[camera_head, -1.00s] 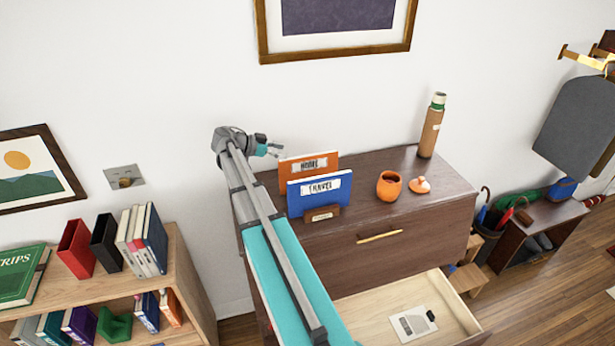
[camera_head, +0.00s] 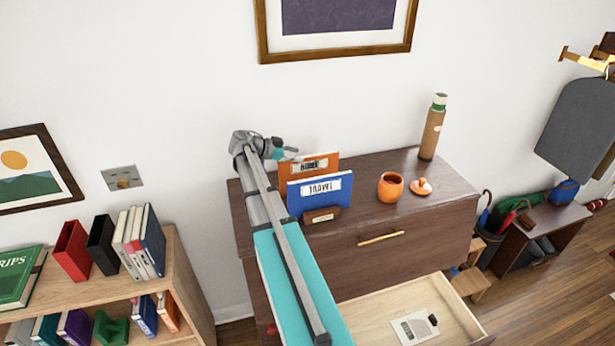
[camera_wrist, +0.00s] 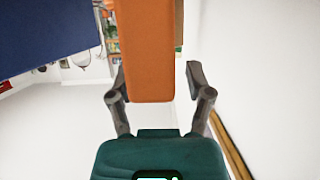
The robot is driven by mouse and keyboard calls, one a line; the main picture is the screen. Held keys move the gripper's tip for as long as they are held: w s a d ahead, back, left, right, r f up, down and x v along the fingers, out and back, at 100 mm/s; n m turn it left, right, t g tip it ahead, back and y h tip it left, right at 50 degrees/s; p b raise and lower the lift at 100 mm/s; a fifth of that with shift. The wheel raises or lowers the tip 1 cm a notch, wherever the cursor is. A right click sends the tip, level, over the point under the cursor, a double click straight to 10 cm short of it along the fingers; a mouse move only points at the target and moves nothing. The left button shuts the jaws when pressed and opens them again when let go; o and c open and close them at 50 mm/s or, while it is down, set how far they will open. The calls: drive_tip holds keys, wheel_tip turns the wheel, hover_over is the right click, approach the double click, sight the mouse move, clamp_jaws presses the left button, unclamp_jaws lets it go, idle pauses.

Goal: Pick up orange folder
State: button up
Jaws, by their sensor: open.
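The orange folder (camera_head: 307,164) stands upright in a small brown holder (camera_head: 322,215) on top of the dark dresser, behind the blue TRAVEL folder (camera_head: 320,190). Its label is partly covered by my gripper (camera_head: 288,150), which is at its upper left edge. In the wrist view my gripper (camera_wrist: 158,85) is open, and the end of the orange folder (camera_wrist: 148,55) lies between its two fingers. The fingers do not appear closed on it. The blue folder (camera_wrist: 50,35) is at the upper left there, outside the fingers.
On the dresser (camera_head: 400,212) stand an orange pot (camera_head: 390,188), its lid (camera_head: 421,186) and a tall bottle (camera_head: 432,127). An open drawer (camera_head: 456,297) juts out below. A bookshelf (camera_head: 178,265) stands at the left. The wall is close behind the folders.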

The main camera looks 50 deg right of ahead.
sight(306, 156)
drive_tip(key=shift+b+x, duration=0.5)
drive_tip(key=shift+x, duration=1.2)
clamp_jaws()
